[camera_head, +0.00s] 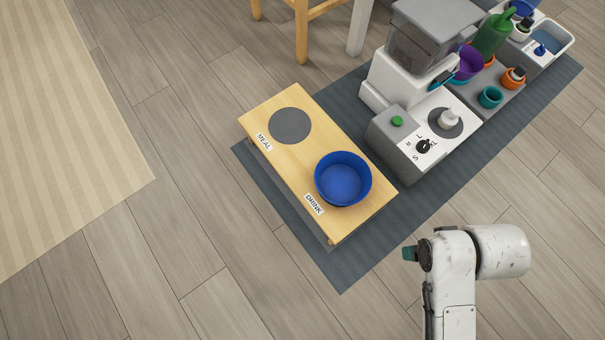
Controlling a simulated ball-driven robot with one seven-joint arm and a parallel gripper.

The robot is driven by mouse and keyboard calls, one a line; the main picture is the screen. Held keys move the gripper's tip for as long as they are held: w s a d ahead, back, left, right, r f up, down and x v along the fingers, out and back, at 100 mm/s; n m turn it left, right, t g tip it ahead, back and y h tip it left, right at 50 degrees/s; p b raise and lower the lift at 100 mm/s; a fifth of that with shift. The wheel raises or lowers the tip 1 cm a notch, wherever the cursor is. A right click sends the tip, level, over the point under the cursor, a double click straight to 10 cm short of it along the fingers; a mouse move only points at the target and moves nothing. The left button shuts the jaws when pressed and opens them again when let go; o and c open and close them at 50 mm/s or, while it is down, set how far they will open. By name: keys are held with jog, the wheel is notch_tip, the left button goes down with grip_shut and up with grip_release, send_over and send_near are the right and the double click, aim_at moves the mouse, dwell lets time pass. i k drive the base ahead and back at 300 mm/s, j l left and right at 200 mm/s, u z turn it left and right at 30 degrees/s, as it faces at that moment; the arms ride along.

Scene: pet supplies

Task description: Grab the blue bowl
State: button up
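The blue bowl (343,181) sits upright on a low wooden stand (275,159), at the end labelled DRINK. Its inside looks plain blue, and I cannot tell whether it holds anything. Part of my white arm (456,284) shows at the lower right, apart from the bowl and the stand. I cannot make out gripper fingers in this view.
The stand's MEAL end has an empty grey disc (290,126). A grey and white dispenser (398,95) with a control panel (424,147) stands right of the bowl on a dark mat (313,257). Coloured cups are further back.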

aim_at(342, 178)
jog(key=k+j+u, duration=0.15)
jog(key=i+j+z, duration=0.1)
jog(key=j, duration=0.35)
jog(key=i+j+z, duration=0.1)
jog(key=j, duration=0.35)
jog(key=i+j+z, duration=0.1)
jog(key=j, duration=0.4)
